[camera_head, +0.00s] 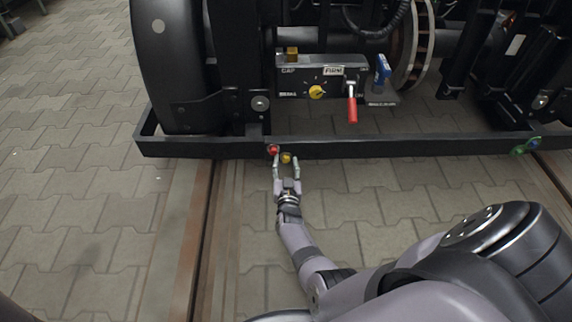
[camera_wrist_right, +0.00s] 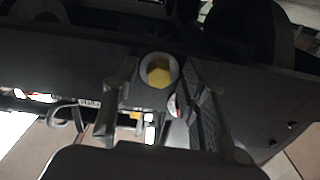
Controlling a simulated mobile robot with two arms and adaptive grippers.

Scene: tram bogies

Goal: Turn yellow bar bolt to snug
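The yellow bar bolt (camera_head: 286,158) is on the front face of the black bar (camera_head: 400,148). In the right wrist view, the yellow hex bolt head (camera_wrist_right: 158,72) sits in a round grey collar. My right gripper (camera_head: 287,166) is at the bar, with its fingers apart, one on each side of the bolt. A gap seems to show between the fingers and the bolt head; whether either finger touches the collar, I cannot tell. My left gripper is not in view.
A red bolt (camera_head: 273,149) sits on the bar just left of the yellow one, close to a finger. Above the bar is a panel (camera_head: 310,74) with a yellow knob (camera_head: 316,92) and a red-handled lever (camera_head: 352,108). The paving (camera_head: 420,190) before the bar is clear.

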